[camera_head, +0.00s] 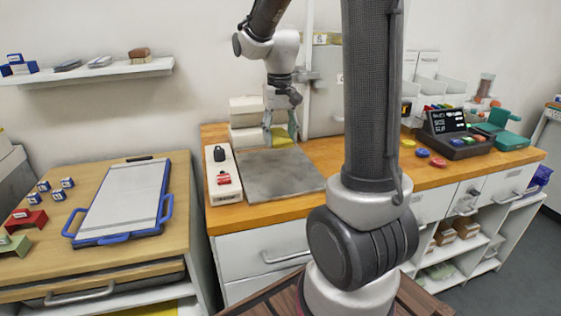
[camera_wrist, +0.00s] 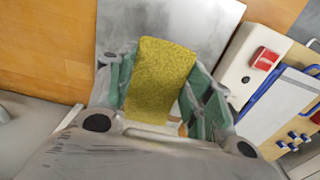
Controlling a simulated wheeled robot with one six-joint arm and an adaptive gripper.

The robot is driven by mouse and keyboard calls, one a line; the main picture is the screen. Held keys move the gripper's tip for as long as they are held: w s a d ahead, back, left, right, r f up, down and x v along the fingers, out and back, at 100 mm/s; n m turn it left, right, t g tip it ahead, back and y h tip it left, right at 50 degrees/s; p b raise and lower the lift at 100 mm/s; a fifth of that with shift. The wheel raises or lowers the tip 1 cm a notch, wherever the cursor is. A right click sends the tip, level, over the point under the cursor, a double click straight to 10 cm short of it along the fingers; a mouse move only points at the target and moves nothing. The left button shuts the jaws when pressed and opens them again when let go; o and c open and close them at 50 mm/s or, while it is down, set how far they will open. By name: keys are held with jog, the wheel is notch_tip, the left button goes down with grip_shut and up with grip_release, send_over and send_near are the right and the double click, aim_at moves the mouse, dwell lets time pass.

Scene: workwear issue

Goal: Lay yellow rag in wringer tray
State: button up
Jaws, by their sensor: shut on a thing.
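My gripper (camera_head: 281,124) is over the back of the wooden counter. Its green fingers are shut on the yellow rag (camera_head: 283,138). In the wrist view the rag (camera_wrist: 158,78) hangs between the fingers as a textured yellow sheet, its far end toward a grey metal plate (camera_head: 268,178). I cannot tell whether the rag touches anything below. A flat, pale tray with blue handles (camera_head: 122,200) lies on the left wooden table, and part of it shows in the wrist view (camera_wrist: 277,110). I cannot tell which of these is the wringer tray.
A white box with red and black parts (camera_head: 223,176) stands left of the plate. White stacked boxes (camera_head: 246,112) stand close behind my gripper. Small blue-and-white boxes (camera_head: 56,189) lie beside the blue-handled tray. A dark sign display (camera_head: 449,125) is on the right of the counter.

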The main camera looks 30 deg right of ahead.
aim_at(280, 172)
notch_tip(280, 172, down, 10)
jog(key=shift+d+r, duration=0.1)
dwell(0.4)
jog(key=o, duration=1)
jog(key=shift+o, duration=0.2)
